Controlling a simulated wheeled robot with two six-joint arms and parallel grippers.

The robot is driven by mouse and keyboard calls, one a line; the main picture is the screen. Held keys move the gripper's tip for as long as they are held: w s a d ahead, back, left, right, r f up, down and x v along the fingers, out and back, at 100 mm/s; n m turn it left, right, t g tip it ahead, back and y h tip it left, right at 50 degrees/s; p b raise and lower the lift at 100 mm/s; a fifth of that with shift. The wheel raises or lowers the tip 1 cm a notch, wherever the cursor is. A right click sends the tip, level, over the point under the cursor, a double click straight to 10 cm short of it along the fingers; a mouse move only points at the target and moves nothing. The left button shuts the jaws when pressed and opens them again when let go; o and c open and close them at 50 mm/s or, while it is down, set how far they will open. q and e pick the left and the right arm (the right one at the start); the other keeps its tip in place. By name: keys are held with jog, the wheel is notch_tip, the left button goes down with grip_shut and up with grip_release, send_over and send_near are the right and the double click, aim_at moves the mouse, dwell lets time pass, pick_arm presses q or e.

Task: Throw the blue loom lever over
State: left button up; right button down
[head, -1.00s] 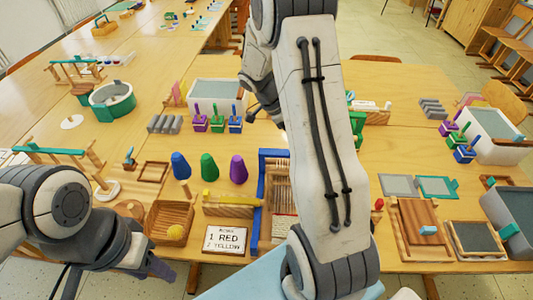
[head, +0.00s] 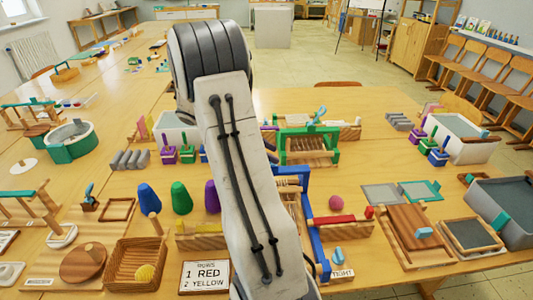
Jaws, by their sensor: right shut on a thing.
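The blue loom (head: 311,228) stands on the table right of centre, its left part hidden behind my right arm. A light-blue knob (head: 338,257), which looks like the loom's lever handle, shows at its near right corner. It is just above a small card marked TIGHT (head: 342,273). No gripper shows at this knob. My right arm rises across the middle of the view and hides its own gripper, so I cannot see what that gripper touches. My left arm and gripper are out of view.
A green loom (head: 282,147) with an upright light-blue handle (head: 320,114) stands behind. The card (head: 205,276), basket (head: 117,277) and coloured cones (head: 181,198) are to the left.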

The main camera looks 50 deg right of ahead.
jog(key=shift+w+r, duration=0.1)
jog(key=shift+w, duration=0.15)
jog(key=shift+c, duration=1.2)
grip_release()
jog(key=shift+a, duration=0.15)
jog(key=shift+s, duration=0.1)
jog(key=v, duration=1)
jog(key=shift+a+r, duration=0.1)
